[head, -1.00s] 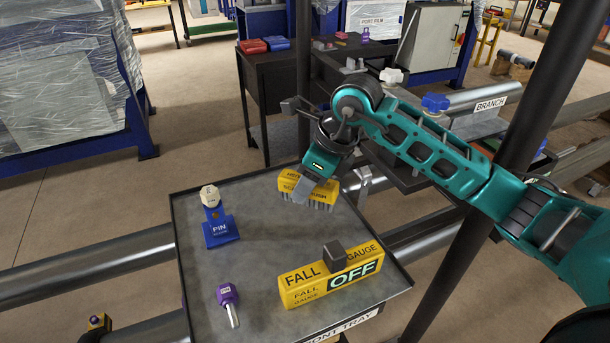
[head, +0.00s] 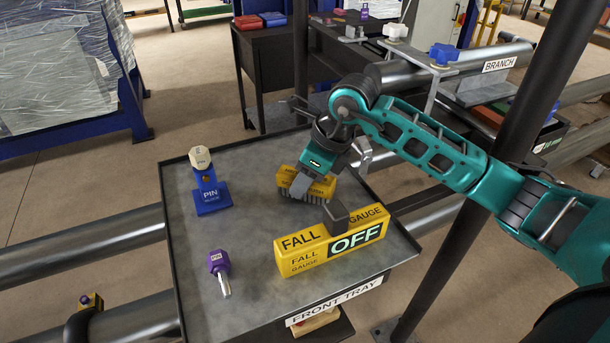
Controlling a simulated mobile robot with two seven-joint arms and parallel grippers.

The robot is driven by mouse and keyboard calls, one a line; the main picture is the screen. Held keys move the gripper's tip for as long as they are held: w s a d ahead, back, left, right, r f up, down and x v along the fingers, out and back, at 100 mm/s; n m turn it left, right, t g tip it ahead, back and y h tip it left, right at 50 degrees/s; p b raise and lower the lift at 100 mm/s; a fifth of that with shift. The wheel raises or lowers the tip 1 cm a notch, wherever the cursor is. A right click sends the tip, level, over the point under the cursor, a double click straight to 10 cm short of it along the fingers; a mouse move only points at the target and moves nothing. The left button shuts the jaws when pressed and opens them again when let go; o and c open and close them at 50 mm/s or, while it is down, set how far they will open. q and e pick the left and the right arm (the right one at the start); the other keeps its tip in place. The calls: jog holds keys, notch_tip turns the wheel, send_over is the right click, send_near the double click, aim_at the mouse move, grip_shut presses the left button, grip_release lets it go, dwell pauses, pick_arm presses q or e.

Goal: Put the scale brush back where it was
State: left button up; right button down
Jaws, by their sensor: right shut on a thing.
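The scale brush (head: 318,188) is a yellow block with dark lettering and grey bristles along its lower edge. It is at the back right part of the front tray (head: 262,302). My right gripper (head: 300,185) comes down from above and is shut on the brush. The gripper hides part of the brush's top and lettering. I cannot tell whether the bristles touch the tray. My left gripper is not in view.
On the tray, the yellow fall gauge (head: 330,243) reading OFF stands in front of the brush. The blue pin block (head: 207,185) and purple pin (head: 219,268) are on the left. A dark post (head: 485,170) stands right of the tray. The tray's middle is clear.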

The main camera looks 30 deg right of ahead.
jog(key=shift+f, duration=0.1)
dwell(0.4)
jog(key=shift+f, duration=0.1)
jog(key=c, duration=1)
grip_release()
jog(key=shift+o, duration=0.4)
jog(key=o, duration=0.5)
jog(key=shift+c, duration=0.2)
jog(key=shift+v, duration=3.8)
